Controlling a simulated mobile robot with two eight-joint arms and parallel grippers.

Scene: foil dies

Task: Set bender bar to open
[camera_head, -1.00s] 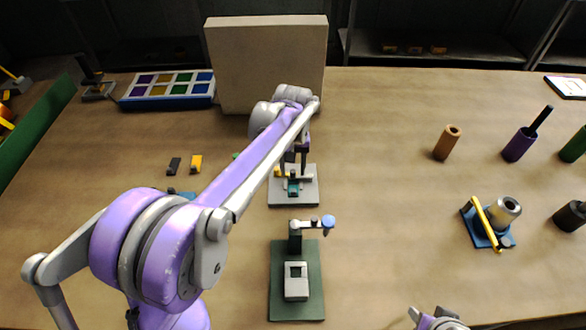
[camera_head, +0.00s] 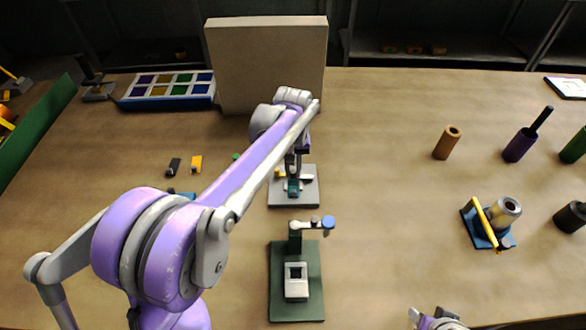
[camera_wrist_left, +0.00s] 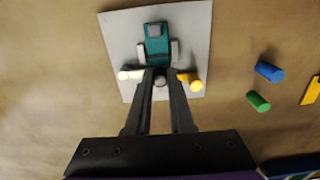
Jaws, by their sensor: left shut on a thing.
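The bender appears to be the small fixture on a light grey plate (camera_head: 310,197), with a teal block (camera_wrist_left: 157,45) at its middle. Grey pieces flank the block, and a white-ended piece (camera_wrist_left: 130,75) and a yellow-ended piece (camera_wrist_left: 193,82) stick out at either side. My left gripper (camera_head: 294,174) is over this fixture, fingers pointing down. In the left wrist view its fingers are closed around a small grey rounded knob (camera_wrist_left: 160,81) beside the teal block. I take the knob as part of the bender bar; the fingers hide much of it. My right gripper (camera_head: 440,320) shows only partly at the bottom edge.
A green-based press (camera_head: 311,285) stands in front of the grey plate. A blue-based fixture with a yellow lever (camera_head: 483,217) sits to the right. A large beige block (camera_head: 265,65) and a tray of coloured squares (camera_head: 168,88) stand behind. Table between plate and blue-based fixture is clear.

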